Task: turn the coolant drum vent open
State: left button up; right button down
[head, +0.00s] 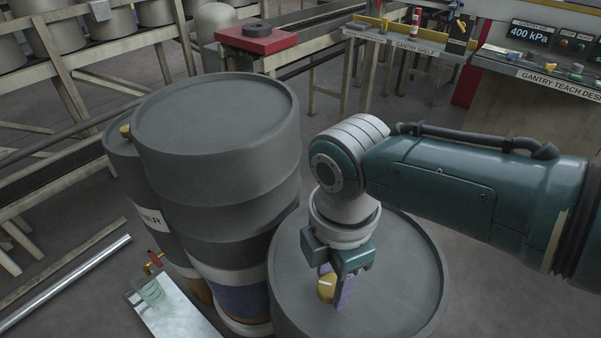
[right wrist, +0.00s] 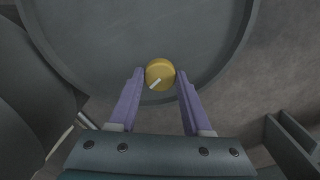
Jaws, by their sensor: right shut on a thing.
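The grey drum (head: 400,285) at the front centre has a round yellow vent knob (head: 326,290) on its flat top. My right gripper (head: 336,287) reaches down onto this knob from above. In the right wrist view the knob (right wrist: 163,69) sits between the two purple fingertips (right wrist: 160,77), and the gripper is shut on it. A white line on the knob slants to the lower left in that view. My gripper hides part of the knob in the head view. Any label on this drum is not visible. My left gripper is not in view.
A taller dark drum (head: 215,110) stands close on the left. Behind it is another drum with a yellow cap (head: 126,131) and a partly hidden label ending in "ER". A gantry shelf (head: 410,47) and teach desk (head: 550,80) stand at the back right.

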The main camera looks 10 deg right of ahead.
aim_at(332, 285)
jog(key=shift+n, duration=0.5)
jog(key=shift+c, duration=1.7)
grip_release()
jog(key=shift+r, duration=0.4)
notch_tip(332, 285, up, 9)
jog(key=p, duration=0.3)
jog(key=shift+p, duration=0.35)
